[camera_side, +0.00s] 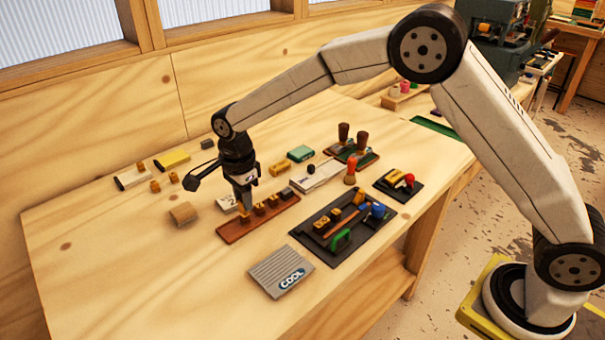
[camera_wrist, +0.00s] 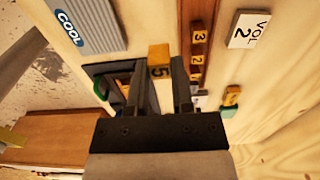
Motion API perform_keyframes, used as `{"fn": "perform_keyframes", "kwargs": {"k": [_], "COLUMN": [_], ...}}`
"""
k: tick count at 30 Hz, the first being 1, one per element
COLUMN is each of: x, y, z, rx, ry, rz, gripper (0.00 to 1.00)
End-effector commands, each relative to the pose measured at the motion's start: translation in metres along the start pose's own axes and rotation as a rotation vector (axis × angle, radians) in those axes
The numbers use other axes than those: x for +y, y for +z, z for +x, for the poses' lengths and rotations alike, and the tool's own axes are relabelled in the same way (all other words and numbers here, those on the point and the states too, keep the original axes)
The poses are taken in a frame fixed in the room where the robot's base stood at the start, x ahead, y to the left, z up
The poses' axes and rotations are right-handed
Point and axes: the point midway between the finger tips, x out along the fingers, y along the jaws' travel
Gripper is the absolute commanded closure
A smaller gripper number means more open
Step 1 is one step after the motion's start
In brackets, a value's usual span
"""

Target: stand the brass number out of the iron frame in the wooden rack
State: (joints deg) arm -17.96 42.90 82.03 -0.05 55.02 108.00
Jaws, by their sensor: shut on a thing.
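The wooden rack (camera_side: 231,230) is a long reddish-brown strip on the bench; its bare end shows in the wrist view (camera_wrist: 199,12). Brass numbers stand along it, among them a 3 (camera_wrist: 200,37) and a 2 (camera_wrist: 197,60). My gripper (camera_side: 245,206) points down over the rack near its bare end. It is shut on a brass number 5 (camera_wrist: 159,58), held between the fingers. I cannot tell whether the 5 touches the rack. The iron frame (camera_side: 316,246), a dark tray, lies right of the rack with brass numbers and coloured tools in it.
A grey ribbed COOL board (camera_side: 272,273) lies in front. A white VOL 2 card (camera_wrist: 248,30) lies close behind the rack, and a wooden block (camera_side: 183,213) to its left. A dark board with red and yellow items (camera_side: 398,186) is at right. The front left bench is clear.

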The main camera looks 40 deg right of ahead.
Motion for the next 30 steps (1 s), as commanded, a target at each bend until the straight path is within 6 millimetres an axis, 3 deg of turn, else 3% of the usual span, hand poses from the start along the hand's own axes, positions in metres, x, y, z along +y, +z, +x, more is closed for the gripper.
{"fn": "perform_keyframes", "kwargs": {"k": [17, 30], "x": [-0.046, -0.052], "y": [0.012, 0.014], "z": [0.051, 0.059], "rx": [0.0, 0.0], "ry": [0.001, -0.001], "rz": [0.0, 0.0], "gripper": [1.0, 1.0]}}
